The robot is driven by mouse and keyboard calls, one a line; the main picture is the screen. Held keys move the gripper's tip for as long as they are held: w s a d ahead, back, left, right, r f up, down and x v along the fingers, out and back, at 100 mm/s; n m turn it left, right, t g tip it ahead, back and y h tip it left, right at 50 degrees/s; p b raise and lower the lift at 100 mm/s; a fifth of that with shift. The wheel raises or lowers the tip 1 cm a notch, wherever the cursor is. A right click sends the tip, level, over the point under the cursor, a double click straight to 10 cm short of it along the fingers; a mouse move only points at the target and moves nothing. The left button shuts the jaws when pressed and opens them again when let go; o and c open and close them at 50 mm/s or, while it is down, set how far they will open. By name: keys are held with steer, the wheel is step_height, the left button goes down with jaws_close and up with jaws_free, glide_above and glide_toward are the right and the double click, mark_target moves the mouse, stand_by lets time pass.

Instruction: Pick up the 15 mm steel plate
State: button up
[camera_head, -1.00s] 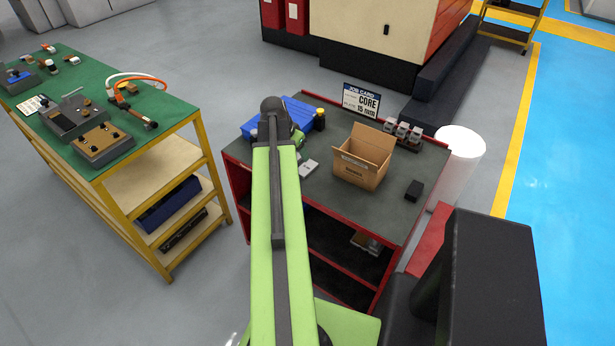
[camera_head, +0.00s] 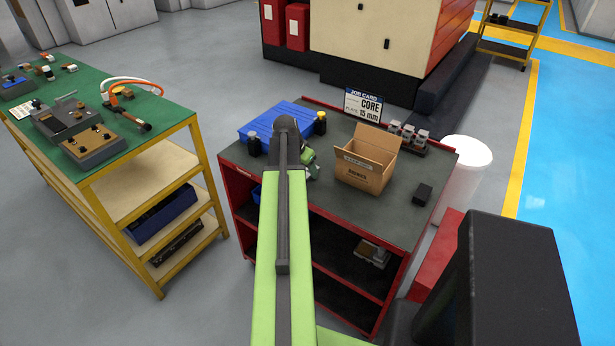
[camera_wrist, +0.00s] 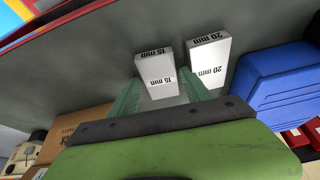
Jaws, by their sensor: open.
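The 15 mm steel plate (camera_wrist: 156,68) is a pale grey block with a black "15 mm" label, seen in the wrist view on the dark worktop. A similar plate marked 20 mm (camera_wrist: 207,62) lies close on its right. My gripper (camera_wrist: 161,80) is open, with one pale green finger on each side of the near part of the 15 mm plate in the picture. I cannot tell whether the fingers touch it or how high they are. In the head view my arm hides the plates, and only a green bit of my gripper (camera_head: 309,163) shows.
On the red bench (camera_head: 340,205) are a blue bin (camera_head: 275,120), an open cardboard box (camera_head: 364,168), a small black block (camera_head: 422,194), a job card (camera_head: 362,105) reading "CORE, 15 mm", and dark bottles. A green-topped bench (camera_head: 130,110) stands left. The bench front is mostly clear.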

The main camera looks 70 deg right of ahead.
jaws_close()
steer(key=shift+r, duration=0.1)
stand_by(0.4)
step_height(320, 180, up, 10)
steer(key=p, duration=1)
steer(key=shift+r, duration=0.2)
